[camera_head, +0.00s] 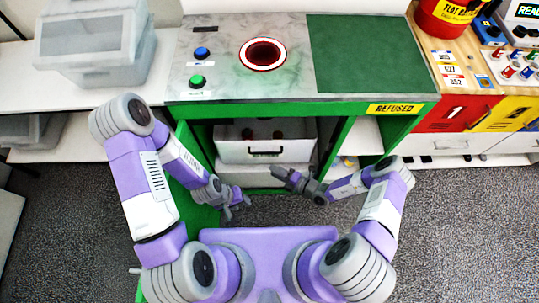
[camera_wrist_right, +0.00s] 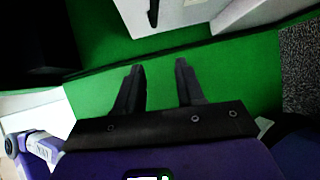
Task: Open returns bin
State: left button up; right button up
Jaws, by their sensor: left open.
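A white bin (camera_head: 240,152) with a black handle (camera_head: 265,152) sits inside the green cabinet (camera_head: 335,110), under the counter. Dark items show over its rim. The cabinet's green door (camera_head: 187,190) stands swung open at the left, partly covered by my left arm. My left gripper (camera_head: 242,203) is open and empty, beside the door and below the bin's front. My right gripper (camera_head: 281,176) is in front of the cabinet opening, just below the bin. In the right wrist view its fingers (camera_wrist_right: 160,75) are apart with nothing between them; the white bin (camera_wrist_right: 190,14) shows beyond.
The counter (camera_head: 220,88) above has a red-rimmed round hole (camera_head: 263,54), a blue button (camera_head: 202,52) and a green button (camera_head: 197,81). A clear tub (camera_head: 95,45) stands at left. Red and yellow drawers (camera_head: 455,115) are at right.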

jog(key=w+a+f+m+t+h+b, duration=0.1)
jog(key=w+m, duration=0.3)
jog(key=w, duration=0.4)
jog(key=shift+a+f+t, duration=0.35)
jog(key=shift+a+t, duration=0.55)
grip_shut()
